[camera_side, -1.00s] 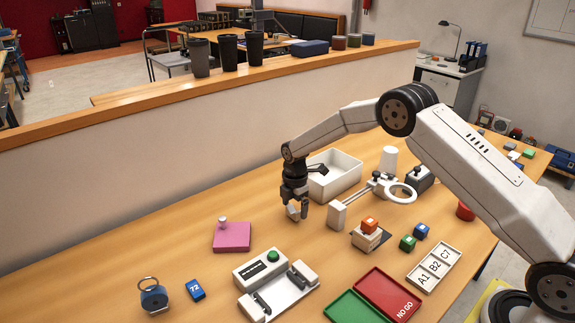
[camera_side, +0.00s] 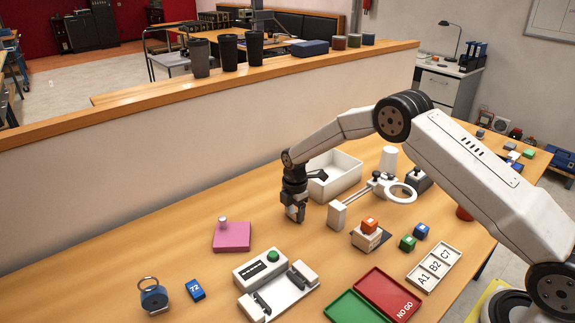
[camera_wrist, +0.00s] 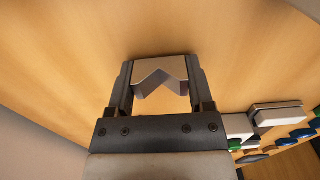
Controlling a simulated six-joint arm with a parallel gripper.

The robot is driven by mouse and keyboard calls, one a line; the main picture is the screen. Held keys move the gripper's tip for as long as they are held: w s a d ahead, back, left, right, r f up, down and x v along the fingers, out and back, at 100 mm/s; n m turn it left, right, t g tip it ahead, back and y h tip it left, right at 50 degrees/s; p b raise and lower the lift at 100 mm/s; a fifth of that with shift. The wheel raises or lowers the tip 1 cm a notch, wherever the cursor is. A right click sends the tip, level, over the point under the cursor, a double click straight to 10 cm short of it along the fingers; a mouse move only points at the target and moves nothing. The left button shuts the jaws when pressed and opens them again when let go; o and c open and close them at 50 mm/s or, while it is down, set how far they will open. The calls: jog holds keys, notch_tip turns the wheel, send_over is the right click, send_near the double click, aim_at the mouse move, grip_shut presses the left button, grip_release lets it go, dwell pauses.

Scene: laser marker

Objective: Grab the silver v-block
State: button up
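The silver v-block (camera_wrist: 161,72) shows in the wrist view as a pale metal block with a V notch facing my gripper. It lies between the two dark fingers of my gripper (camera_wrist: 162,80), one finger along each side. The fingers look very near its sides, but I cannot tell whether they press on it. In the side view my gripper (camera_side: 297,213) points down low at the tabletop, in front of the white bin. The v-block is mostly or wholly hidden by the fingers there.
The white bin (camera_side: 347,170) stands just behind my gripper. A white stand with a ring (camera_side: 402,194) is to the right. A pink block (camera_side: 232,237) with a knob, a white fixture (camera_side: 279,291) and a red tray (camera_side: 389,294) lie nearer.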

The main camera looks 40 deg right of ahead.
aim_at(294, 212)
jog(key=shift+c, duration=0.7)
jog(key=shift+r, duration=0.15)
jog(key=shift+r, duration=0.55)
notch_tip(294, 212, up, 2)
jog(key=s+r, duration=0.9)
jog(key=s, duration=0.5)
jog(key=shift+a+r, duration=0.2)
jog(key=shift+r, duration=0.1)
jog(key=shift+a, duration=0.15)
